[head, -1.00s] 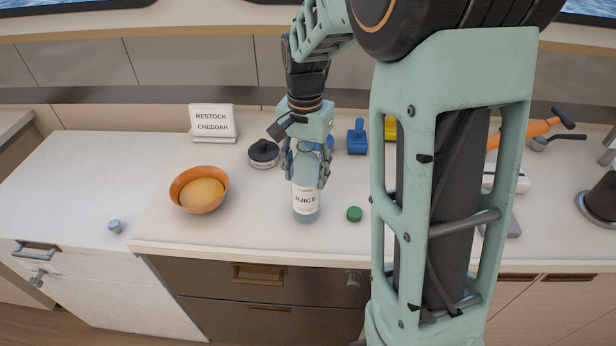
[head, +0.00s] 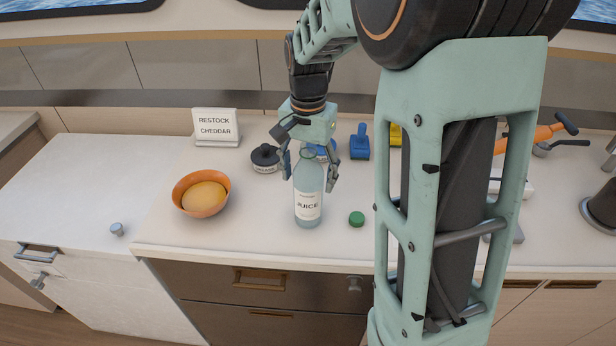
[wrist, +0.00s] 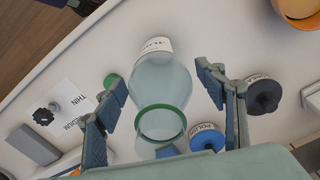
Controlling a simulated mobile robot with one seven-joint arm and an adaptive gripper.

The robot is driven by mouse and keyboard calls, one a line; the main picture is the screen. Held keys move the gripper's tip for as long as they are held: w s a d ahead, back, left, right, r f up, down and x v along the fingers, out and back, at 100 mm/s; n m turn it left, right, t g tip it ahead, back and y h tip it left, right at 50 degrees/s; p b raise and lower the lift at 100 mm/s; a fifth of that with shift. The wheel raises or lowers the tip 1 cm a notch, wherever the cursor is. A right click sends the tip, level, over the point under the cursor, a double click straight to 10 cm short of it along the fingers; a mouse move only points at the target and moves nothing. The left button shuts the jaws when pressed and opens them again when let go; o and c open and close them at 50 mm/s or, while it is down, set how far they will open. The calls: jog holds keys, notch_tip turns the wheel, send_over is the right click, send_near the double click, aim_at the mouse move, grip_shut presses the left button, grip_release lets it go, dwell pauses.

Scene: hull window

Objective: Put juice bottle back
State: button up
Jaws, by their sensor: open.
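The juice bottle (head: 308,195) is pale blue-green with a white label reading JUICE. It stands upright on the counter near its front edge. Its top is uncapped, with a green ring at the neck, and it also shows from above in the wrist view (wrist: 163,82). My gripper (head: 310,172) is over the bottle from above, open, with one finger on each side. In the wrist view a gap shows between the bottle and both fingers (wrist: 165,90). A green cap (head: 356,219) lies on the counter to the right of the bottle.
An orange bowl (head: 201,194) with yellow contents is left of the bottle. A dark-lidded jar (head: 265,158), a blue object (head: 359,143) and a RESTOCK CHEDDAR sign (head: 216,127) stand behind. The white surface at left (head: 75,185) is mostly clear.

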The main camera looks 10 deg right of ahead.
notch_tip(320, 180, up, 11)
jog(key=shift+r, duration=0.2)
dwell(0.3)
